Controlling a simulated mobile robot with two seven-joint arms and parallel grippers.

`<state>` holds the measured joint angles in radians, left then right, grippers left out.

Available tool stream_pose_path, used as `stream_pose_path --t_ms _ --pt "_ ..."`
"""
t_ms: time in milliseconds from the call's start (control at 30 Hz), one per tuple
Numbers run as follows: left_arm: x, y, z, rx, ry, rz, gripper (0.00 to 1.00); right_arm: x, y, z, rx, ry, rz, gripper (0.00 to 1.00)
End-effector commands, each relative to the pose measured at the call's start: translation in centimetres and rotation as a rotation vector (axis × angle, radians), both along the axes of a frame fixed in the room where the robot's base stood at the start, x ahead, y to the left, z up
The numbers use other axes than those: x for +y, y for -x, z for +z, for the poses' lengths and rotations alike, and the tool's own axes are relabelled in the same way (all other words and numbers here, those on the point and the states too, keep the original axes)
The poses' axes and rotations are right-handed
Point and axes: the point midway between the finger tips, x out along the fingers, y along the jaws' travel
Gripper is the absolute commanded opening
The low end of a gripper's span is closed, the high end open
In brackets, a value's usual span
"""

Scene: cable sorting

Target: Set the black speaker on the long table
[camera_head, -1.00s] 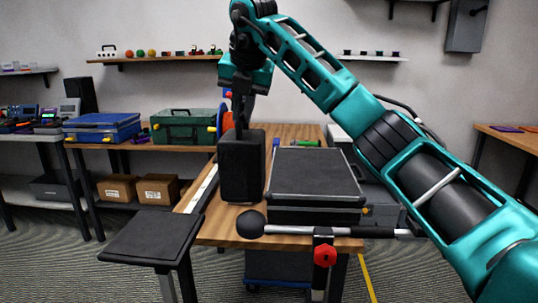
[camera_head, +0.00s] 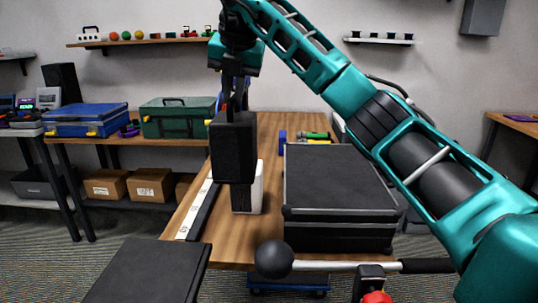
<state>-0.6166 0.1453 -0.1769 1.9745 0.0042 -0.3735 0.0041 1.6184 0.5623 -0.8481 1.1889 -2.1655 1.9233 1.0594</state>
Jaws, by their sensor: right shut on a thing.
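My right gripper (camera_head: 233,103) comes down from above and is shut on the top of the black speaker (camera_head: 233,148), which hangs upright. The speaker is in front of the left part of the long wooden table (camera_head: 270,147) in the picture. Below it, a dark brown and white object (camera_head: 257,188) stands on the table, partly hidden by the speaker. I cannot tell whether the speaker touches that object. My left gripper is not in view.
A large black case (camera_head: 340,180) fills the table's right front. A black-and-white strip (camera_head: 199,210) lies along its left edge. Small blue and green items (camera_head: 312,136) lie behind the case. A ball-ended lever (camera_head: 275,259) and a dark flat stand (camera_head: 150,270) are in front.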

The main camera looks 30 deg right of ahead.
Motion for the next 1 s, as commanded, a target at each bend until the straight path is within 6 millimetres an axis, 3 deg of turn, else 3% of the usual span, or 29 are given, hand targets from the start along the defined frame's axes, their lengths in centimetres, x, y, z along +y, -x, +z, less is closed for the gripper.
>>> stream_pose_path --t_ms 167,600,767,1000 --pt "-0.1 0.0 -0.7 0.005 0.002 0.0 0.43 0.0 0.0 -2.9 -0.002 -0.001 0.001 0.0" --pt "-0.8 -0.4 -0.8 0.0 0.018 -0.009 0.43 0.0 0.0 -12.8 -0.003 -0.001 -0.001 0.0" --pt "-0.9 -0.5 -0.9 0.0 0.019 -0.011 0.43 0.0 0.0 -14.8 -0.005 -0.002 -0.001 0.0" --pt "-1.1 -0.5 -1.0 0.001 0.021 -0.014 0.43 0.0 0.0 -16.0 -0.006 -0.002 0.0 0.0"
